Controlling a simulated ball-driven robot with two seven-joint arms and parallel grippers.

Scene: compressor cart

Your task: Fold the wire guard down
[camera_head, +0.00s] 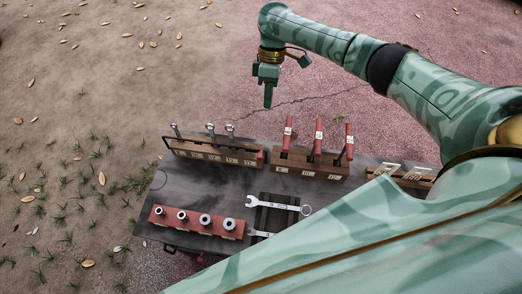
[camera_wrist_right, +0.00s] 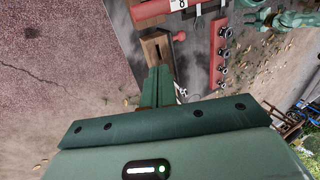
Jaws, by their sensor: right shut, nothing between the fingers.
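The wire guard (camera_head: 166,146) is a thin dark wire frame at the wooden rack (camera_head: 215,158) at the cart's back left. Its wire shows at the rack's left end and along the rack; its exact angle is hard to make out. My right gripper (camera_head: 268,103) points down, shut and empty, above and behind the gap between this rack and the red-handled tool rack. Its closed fingers show in the right wrist view (camera_wrist_right: 158,88), close to a wooden block in the picture.
The dark cart top (camera_head: 185,183) also holds a rack of red-handled tools (camera_head: 310,168), a red socket rail (camera_head: 196,222), a wrench (camera_head: 272,203) on a dark tray, and another wooden rack (camera_head: 400,181). My arm covers the lower right. Ground behind the cart is open.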

